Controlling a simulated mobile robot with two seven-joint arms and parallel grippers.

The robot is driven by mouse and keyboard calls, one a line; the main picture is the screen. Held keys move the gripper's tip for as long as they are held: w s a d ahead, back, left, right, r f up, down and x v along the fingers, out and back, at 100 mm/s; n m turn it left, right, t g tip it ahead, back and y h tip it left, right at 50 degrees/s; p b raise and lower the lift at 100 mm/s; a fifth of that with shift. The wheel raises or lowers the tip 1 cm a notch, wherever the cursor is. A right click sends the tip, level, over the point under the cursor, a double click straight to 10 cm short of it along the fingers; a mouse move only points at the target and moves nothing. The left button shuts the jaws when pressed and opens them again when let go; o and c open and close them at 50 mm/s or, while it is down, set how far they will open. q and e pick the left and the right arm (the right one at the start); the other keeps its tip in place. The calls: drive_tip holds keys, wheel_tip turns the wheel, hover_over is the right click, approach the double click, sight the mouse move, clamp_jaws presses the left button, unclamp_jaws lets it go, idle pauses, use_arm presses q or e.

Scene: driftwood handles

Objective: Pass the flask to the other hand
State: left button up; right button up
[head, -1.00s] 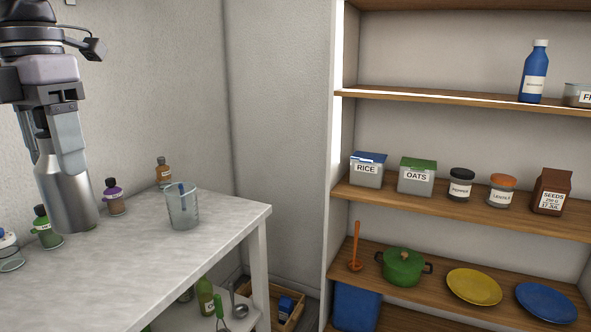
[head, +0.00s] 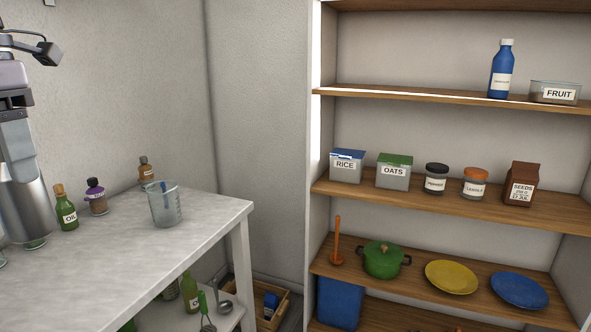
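The flask (head: 24,212) is a silver metal cylinder at the left edge of the head view. It hangs upright, and part of it is cut off by the frame. My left gripper (head: 12,165) comes down from above, with a grey finger against the top of the flask; it appears shut on it. The other finger is out of frame. Whether the flask's bottom touches the table cannot be told. My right gripper is not in view.
The front of the top is clear. Shelves (head: 440,207) with jars and plates stand at the right.

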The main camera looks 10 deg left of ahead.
use_arm(q)
drive_tip(key=s+a+f+m, duration=0.1)
drive_tip(key=s+a+f, duration=0.25)
drive_tip(key=a, duration=0.35)
drive_tip(key=s+a+f+m, duration=0.1)
drive_tip(key=s+a+f, duration=0.1)
drive_tip(key=a+f, duration=0.3)
wheel_tip(320, 180, down, 12)
drive_tip(key=a+f+m, duration=0.1)
drive_tip(key=m, duration=0.5)
drive_tip(key=w+d+f+m+b, duration=0.1)
drive_tip(key=d+f+m, duration=0.3)
drive_tip(key=d+m, duration=0.4)
drive_tip(key=w+d+f+m+b, duration=0.1)
drive_tip(key=w+d+f+m, duration=0.3)
drive_tip(key=d+m, duration=0.4)
drive_tip(key=w+d+f+m+b, duration=0.2)
drive_tip(key=d+f+m, duration=0.4)
drive_tip(key=d+m, duration=0.3)
drive_tip(key=shift+w+d+f, duration=0.15)
drive_tip(key=shift+d+f, duration=0.1)
drive_tip(key=shift+d, duration=2.15)
